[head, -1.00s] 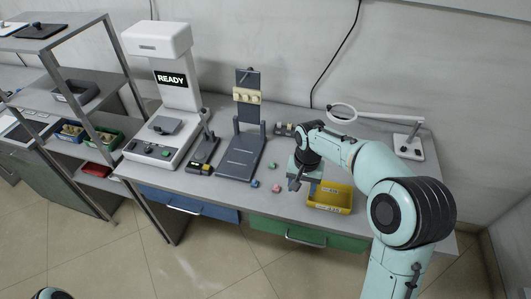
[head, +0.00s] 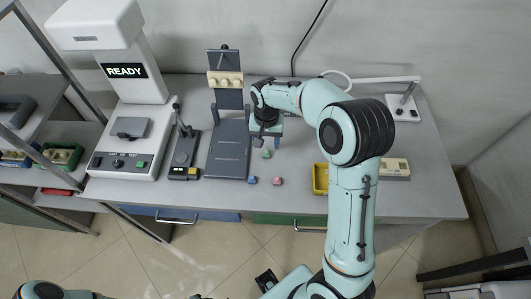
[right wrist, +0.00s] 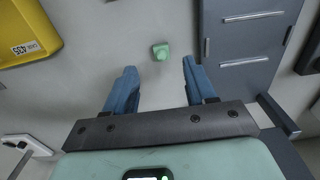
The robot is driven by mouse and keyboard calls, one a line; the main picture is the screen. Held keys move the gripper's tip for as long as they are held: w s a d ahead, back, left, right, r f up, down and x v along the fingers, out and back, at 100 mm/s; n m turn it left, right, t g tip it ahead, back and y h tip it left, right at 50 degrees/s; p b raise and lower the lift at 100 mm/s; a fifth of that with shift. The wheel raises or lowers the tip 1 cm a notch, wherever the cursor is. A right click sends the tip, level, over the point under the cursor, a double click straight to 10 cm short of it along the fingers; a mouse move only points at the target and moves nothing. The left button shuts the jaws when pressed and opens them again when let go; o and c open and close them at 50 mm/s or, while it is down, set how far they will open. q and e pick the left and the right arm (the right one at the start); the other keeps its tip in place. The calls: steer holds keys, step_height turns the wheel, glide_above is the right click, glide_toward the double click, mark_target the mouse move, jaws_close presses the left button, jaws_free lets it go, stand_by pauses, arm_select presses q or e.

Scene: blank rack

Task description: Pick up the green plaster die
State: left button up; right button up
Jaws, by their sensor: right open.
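The green plaster die (head: 266,154) is a small green block on the grey bench, right of the dark fixture's base plate. In the right wrist view the die (right wrist: 160,51) lies beyond and between the fingertips, apart from both. My right gripper (head: 262,136) is above the bench just behind the die in the head view. In the wrist view its two blue fingers (right wrist: 156,80) are spread, with nothing between them.
A blue die (head: 252,180) and a pink die (head: 278,181) lie nearer the bench's front edge. The dark fixture (head: 228,150) stands left of my gripper. A yellow bin (head: 320,179) is at the right, partly behind my arm. A READY machine (head: 125,130) stands at the left.

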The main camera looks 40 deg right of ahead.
mark_target(266, 151)
steer(key=f, duration=0.7)
steer(key=shift+w+d, duration=0.25)
steer(key=shift+w, duration=0.1)
jaws_close()
